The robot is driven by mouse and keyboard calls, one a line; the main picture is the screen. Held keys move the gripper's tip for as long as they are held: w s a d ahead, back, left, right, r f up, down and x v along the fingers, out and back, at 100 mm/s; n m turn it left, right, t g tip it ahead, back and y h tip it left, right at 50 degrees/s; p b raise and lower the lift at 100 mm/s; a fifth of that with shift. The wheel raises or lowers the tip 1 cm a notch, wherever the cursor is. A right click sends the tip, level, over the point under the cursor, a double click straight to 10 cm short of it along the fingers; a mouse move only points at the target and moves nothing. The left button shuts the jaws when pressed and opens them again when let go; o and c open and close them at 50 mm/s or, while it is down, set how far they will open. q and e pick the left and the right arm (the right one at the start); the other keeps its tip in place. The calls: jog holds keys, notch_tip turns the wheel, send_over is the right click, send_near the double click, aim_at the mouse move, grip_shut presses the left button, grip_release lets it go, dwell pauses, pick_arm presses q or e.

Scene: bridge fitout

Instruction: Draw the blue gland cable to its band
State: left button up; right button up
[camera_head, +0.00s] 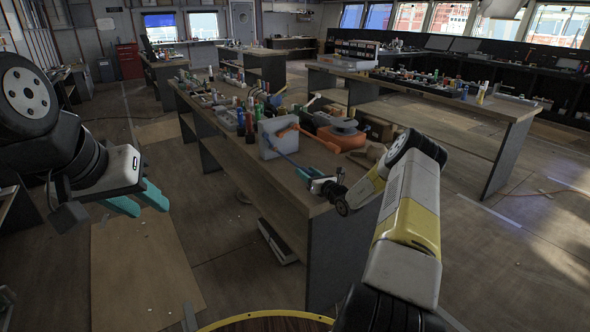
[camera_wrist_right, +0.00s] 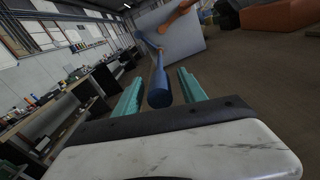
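A pale grey box (camera_head: 277,137) stands near the end of the long bench, with a blue gland cable (camera_head: 289,160) and an orange cable (camera_head: 312,137) coming out of its face. In the right wrist view the blue cable (camera_wrist_right: 158,84) runs from the grey box (camera_wrist_right: 183,42) toward me, its thick end between my teal fingers. My right gripper (camera_wrist_right: 161,92) is open around that end, with a gap visible on both sides. In the head view it is small and partly hidden by my wrist. My left gripper (camera_head: 138,198) is open and empty, away from the bench. I cannot make out the band.
The long bench (camera_head: 300,201) carries several bottles and tools behind the box. Another bench (camera_head: 505,108) stands at the right. The floor left of the long bench is mostly clear.

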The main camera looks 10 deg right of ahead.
jog(key=v, duration=0.7)
jog(key=shift+s+d, duration=0.1)
jog(key=shift+s, duration=0.25)
jog(key=shift+r, duration=0.1)
jog(key=s+a+r+n+g+y, duration=0.3)
jog(key=a+r+n, duration=0.3)
jog(key=a+r, duration=0.1)
jog(key=s+a+r+n+g+y, duration=0.2)
jog(key=a+r+n+g+y, duration=0.1)
jog(key=a+r+n, duration=0.3)
jog(key=s+a+r+n+g, duration=0.6)
jog(key=s+a+r+n, duration=0.25)
jog(key=s, duration=0.25)
jog(key=s+a+r+n+g+h, duration=0.1)
jog(key=s+r+n+h, duration=0.1)
jog(key=s+n, duration=0.35)
jog(key=s+a+r+n+g+h, duration=0.1)
jog(key=s+r+n+h, duration=0.15)
jog(key=s, duration=0.65)
jog(key=s+d+r+n+t+h, duration=0.2)
jog(key=s+d+n+h, duration=0.3)
jog(key=s+d, duration=0.3)
jog(key=s+n+t, duration=0.1)
jog(key=s, duration=0.3)
jog(key=shift+s+r, duration=0.25)
